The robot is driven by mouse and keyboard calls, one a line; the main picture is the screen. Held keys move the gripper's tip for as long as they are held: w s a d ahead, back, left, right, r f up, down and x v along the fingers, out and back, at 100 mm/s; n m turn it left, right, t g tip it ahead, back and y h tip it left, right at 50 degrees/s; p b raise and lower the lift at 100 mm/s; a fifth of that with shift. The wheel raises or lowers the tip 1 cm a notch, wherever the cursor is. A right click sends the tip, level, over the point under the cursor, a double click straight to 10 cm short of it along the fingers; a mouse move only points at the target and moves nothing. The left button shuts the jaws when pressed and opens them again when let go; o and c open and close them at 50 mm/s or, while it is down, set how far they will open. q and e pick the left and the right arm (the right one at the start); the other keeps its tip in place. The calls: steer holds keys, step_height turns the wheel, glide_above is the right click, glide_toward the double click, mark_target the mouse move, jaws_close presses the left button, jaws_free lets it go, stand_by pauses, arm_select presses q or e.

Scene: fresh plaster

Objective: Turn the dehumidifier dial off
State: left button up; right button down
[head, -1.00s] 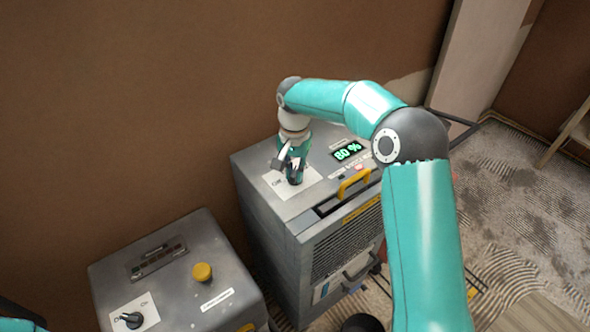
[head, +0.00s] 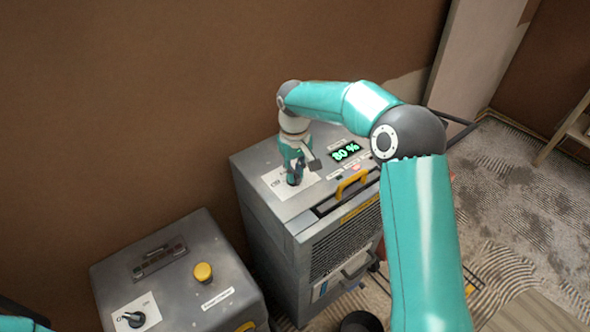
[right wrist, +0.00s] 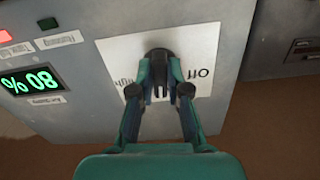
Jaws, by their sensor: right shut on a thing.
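The dehumidifier (head: 262,212) is the grey box in the middle of the head view, with a green "80 %" display (head: 346,151) on its top. Its dark dial (right wrist: 160,54) sits on a white label plate (right wrist: 205,40) marked "Off" on one side and partly hidden lettering on the other. My right gripper (head: 294,180) points down at the plate and is shut on the dial; in the right wrist view its fingers (right wrist: 161,88) close on it from both sides. The fingers hide part of the dial, so its pointing direction is unclear. My left gripper is out of view.
A second grey box (head: 178,272) stands at lower left with its own black dial (head: 134,319) and a yellow button (head: 203,272). A yellow handle (head: 352,184) rises near my right arm. A brown wall stands close behind both boxes.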

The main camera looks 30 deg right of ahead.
steer(key=n, duration=0.3)
steer(key=n+p, duration=0.1)
steer(key=n, duration=0.2)
steer(key=shift+w+d+r, duration=0.15)
steer(key=n+p, duration=0.1)
steer(key=n, duration=0.6)
steer(key=shift+w, duration=0.15)
steer(key=shift+d, duration=0.1)
steer(key=c, duration=1.1)
jaws_free()
steer(key=shift+c, duration=0.2)
step_height(320, 180, up, 12)
steer(key=shift+f, duration=0.2)
